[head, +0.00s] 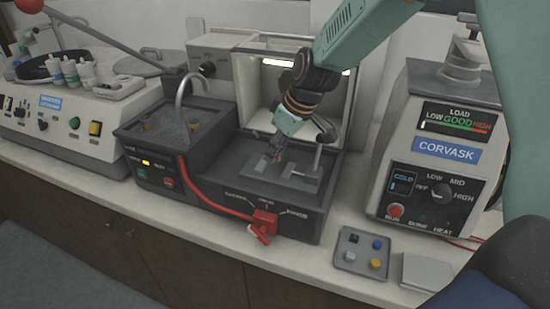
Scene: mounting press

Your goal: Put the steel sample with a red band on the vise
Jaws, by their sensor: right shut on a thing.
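My right gripper (273,154) reaches down from the upper right to the dark recessed bed of the middle machine. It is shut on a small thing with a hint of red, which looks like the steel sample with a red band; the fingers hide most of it. The vise (302,171), with grey metal jaws, sits on that bed just right of the fingertips. I cannot tell whether the sample touches the vise. My left gripper is not in view.
A small grey tray (347,265) on the counter holds blue, yellow and grey pieces. The CORVASK press (437,150) stands at the right.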

